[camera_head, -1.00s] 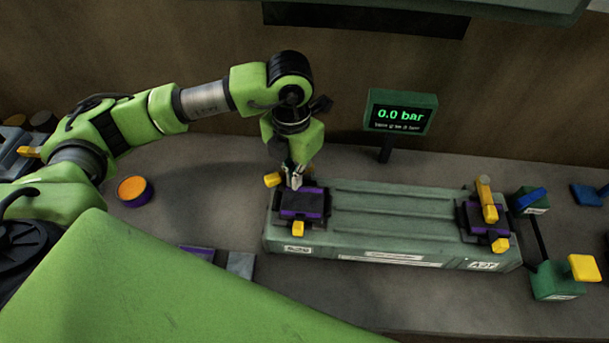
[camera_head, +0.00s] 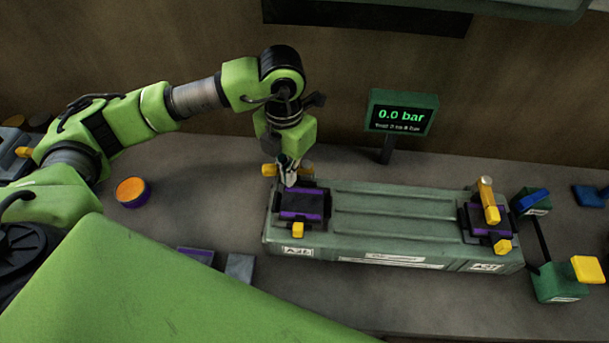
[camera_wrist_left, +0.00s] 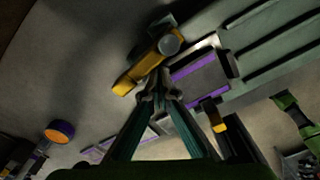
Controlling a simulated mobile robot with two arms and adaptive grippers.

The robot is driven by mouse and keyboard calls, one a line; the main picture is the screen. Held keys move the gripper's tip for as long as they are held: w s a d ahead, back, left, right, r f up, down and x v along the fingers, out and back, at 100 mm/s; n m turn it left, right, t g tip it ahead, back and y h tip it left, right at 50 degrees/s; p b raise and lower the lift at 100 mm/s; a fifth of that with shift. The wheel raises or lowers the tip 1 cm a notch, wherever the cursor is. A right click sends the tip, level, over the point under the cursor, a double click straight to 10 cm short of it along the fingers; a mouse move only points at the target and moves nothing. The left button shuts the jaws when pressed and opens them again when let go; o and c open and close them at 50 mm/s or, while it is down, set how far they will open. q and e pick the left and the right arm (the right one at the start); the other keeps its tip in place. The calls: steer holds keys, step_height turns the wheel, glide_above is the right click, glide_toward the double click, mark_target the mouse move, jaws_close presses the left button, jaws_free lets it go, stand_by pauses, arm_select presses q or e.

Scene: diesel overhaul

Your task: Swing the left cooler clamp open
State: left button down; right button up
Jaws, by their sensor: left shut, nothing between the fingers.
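The long grey-green cooler (camera_head: 385,213) lies on the bench. The left cooler clamp (camera_head: 304,217), black with purple strips, sits on its left end; it also shows in the wrist view (camera_wrist_left: 205,72). Its yellow lever (camera_head: 269,170) lies at the back, showing on both sides of my fingers; in the wrist view the lever (camera_wrist_left: 140,73) runs from a round grey pivot out to the lower left, beyond the cooler end. My left gripper (camera_head: 289,183) points down, shut and empty, close to the lever. The head view does not settle contact; the wrist view shows fingertips (camera_wrist_left: 158,95) beside it.
The right clamp (camera_head: 478,220) has its yellow lever (camera_head: 487,200) lying over it. A display (camera_head: 400,115) reading 0.0 bar stands behind the cooler. Green blocks with blue and yellow handles (camera_head: 560,282) stand at the right. An orange-topped round pot (camera_head: 132,191) stands on the left bench.

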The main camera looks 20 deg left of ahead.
arm_select(q)
steer(key=shift+a, duration=0.1)
steer(key=shift+w+a, duration=0.2)
steer(key=shift+d+f+b, duration=0.1)
steer(key=shift+b, duration=0.25)
steer(key=shift+s+d, duration=0.15)
step_height(320, 180, up, 8)
steer(key=p, duration=0.4)
stand_by(0.3)
